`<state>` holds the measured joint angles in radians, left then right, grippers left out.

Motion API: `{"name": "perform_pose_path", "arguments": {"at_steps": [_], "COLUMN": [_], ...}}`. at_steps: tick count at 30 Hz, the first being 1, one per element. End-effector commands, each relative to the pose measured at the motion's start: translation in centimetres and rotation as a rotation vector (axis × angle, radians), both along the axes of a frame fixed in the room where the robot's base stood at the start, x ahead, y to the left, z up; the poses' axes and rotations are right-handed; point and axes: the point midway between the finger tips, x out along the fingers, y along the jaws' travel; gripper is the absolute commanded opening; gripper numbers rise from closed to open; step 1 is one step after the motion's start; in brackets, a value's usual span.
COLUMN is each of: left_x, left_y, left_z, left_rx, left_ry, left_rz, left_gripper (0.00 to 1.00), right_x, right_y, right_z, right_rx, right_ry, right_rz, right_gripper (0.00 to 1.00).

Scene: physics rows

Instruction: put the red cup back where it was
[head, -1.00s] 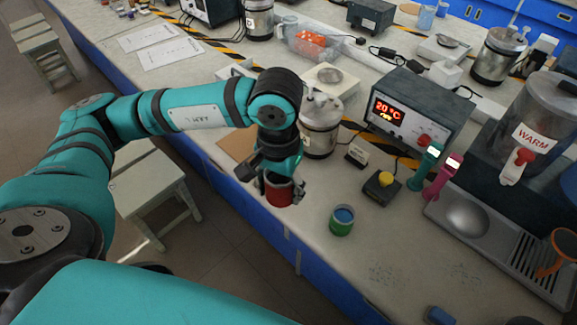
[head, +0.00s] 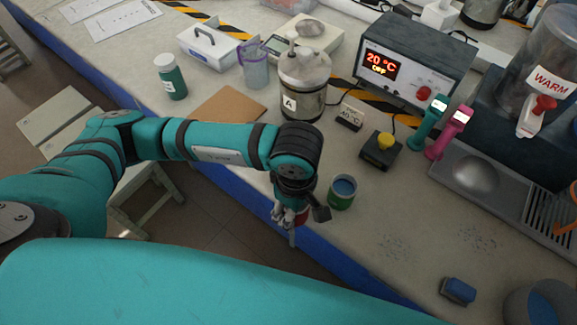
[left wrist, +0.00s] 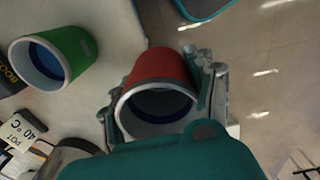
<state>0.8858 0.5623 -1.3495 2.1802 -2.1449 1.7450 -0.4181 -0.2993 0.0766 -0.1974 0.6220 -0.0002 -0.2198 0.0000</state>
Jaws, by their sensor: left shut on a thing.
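The red cup (left wrist: 162,66) is in the left wrist view, with a pale rim and a dark blue inside. My left gripper (left wrist: 163,98) is shut around its sides. In the head view my left gripper (head: 291,212) is by the front edge of the bench, just left of the green cup, and hides most of the red cup. The green cup (head: 341,200), blue inside, stands upright on the bench; it also shows in the left wrist view (left wrist: 76,48), apart from the red cup. My right gripper is not in view.
A brown mat (head: 228,106) lies bare on the bench. A steel pot marked A (head: 303,88), a 40 °C sign (head: 349,117) and a yellow-button box (head: 381,150) stand behind the green cup. A blue block (head: 459,290) lies front right. Bench between is clear.

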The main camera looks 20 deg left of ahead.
Motion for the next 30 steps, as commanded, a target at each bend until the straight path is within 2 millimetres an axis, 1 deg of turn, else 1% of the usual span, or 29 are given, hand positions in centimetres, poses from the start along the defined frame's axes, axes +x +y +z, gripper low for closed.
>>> {"name": "perform_pose_path", "arguments": {"at_steps": [1,2,5,9,12,15,20,24,27,30], "left_x": [1.4,2.2,4.7,8.1,10.2,11.6,12.5,12.4,12.4,12.5], "left_y": [0.7,1.1,2.2,3.6,4.5,5.0,5.4,5.4,5.4,5.4], "left_z": [0.3,0.3,0.1,-0.3,-0.6,-0.9,-1.3,-3.1,-4.2,-4.7], "left_rx": [0.005,0.005,0.005,0.004,0.003,0.001,0.002,0.001,0.0,0.002], "left_ry": [-0.001,0.0,0.0,0.0,0.0,0.001,0.002,0.004,0.003,0.0], "left_rz": [0.009,0.009,0.009,0.006,0.004,0.002,-0.002,-0.001,-0.002,-0.002], "left_gripper": [0.16,0.16,0.16,0.16,0.16,0.16,0.16,0.16,0.16,0.16], "right_x": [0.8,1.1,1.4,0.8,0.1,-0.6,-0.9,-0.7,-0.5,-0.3], "right_y": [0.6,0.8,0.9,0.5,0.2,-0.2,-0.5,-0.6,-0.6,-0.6], "right_z": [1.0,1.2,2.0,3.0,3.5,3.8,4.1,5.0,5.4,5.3], "right_rx": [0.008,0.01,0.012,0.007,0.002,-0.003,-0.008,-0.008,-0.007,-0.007], "right_ry": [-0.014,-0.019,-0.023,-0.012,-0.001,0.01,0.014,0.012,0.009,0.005], "right_rz": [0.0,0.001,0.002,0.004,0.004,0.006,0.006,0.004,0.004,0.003], "right_gripper": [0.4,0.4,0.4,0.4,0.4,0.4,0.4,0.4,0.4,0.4]}}
